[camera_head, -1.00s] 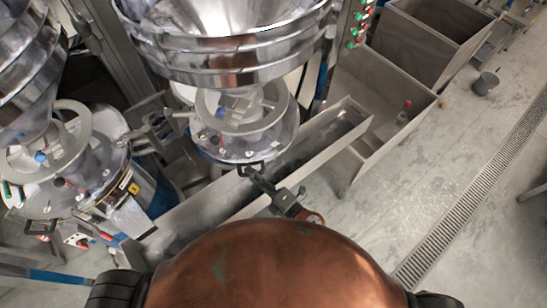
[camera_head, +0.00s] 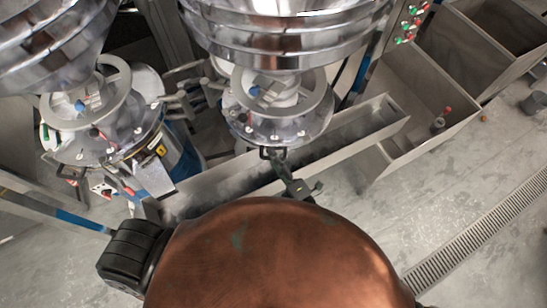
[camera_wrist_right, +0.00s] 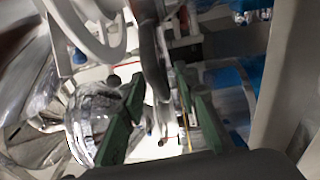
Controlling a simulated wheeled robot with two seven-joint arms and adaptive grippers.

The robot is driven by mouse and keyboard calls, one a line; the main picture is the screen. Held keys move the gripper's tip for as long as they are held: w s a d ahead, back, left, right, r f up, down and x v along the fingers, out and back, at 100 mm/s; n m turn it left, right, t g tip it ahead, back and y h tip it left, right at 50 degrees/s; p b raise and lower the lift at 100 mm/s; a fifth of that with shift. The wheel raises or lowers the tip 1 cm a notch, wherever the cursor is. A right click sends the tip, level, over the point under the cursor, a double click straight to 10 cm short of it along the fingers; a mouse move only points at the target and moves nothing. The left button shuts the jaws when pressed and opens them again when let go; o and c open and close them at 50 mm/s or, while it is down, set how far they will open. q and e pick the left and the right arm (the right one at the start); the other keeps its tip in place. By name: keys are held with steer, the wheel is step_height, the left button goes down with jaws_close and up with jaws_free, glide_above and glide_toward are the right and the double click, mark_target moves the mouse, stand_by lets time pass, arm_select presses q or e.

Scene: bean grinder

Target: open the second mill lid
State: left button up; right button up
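The second mill (camera_head: 285,115) stands under a large steel hopper (camera_head: 285,40). It has a round steel lid with a grey ring (camera_head: 305,100) and a dark handle (camera_head: 272,153) at its front edge. My right gripper (camera_head: 278,162) is right at this handle. In the right wrist view its green fingers (camera_wrist_right: 160,95) are apart. A dark curved bar (camera_wrist_right: 157,60), apparently the handle, shows between them, with gaps visible beside it. Whether a finger touches it I cannot tell. The lid looks seated on the mill. My left gripper is not in view.
Another mill (camera_head: 90,120) with its own hopper (camera_head: 45,40) stands to the left. A long metal trough (camera_head: 340,135) runs below the second mill's front. Open metal bins (camera_head: 425,85) are at the right. A floor drain grate (camera_head: 490,235) crosses clear floor at lower right.

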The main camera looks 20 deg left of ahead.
steer(key=v, duration=1.2)
steer(key=shift+f, duration=0.1)
steer(key=shift+c, duration=0.3)
